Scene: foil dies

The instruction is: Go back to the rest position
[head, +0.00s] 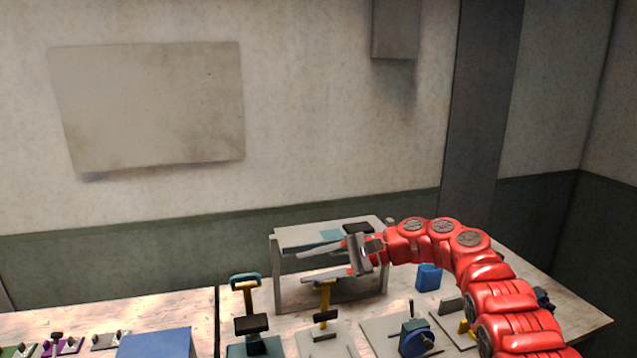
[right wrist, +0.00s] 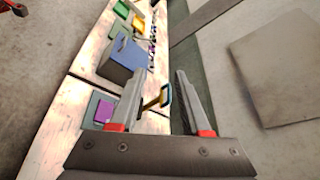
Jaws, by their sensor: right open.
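My left gripper is not recognisable in either view; a small red part in the top left corner of the right wrist view is too cropped to tell.
A blue box (head: 157,343) is at the lower left.

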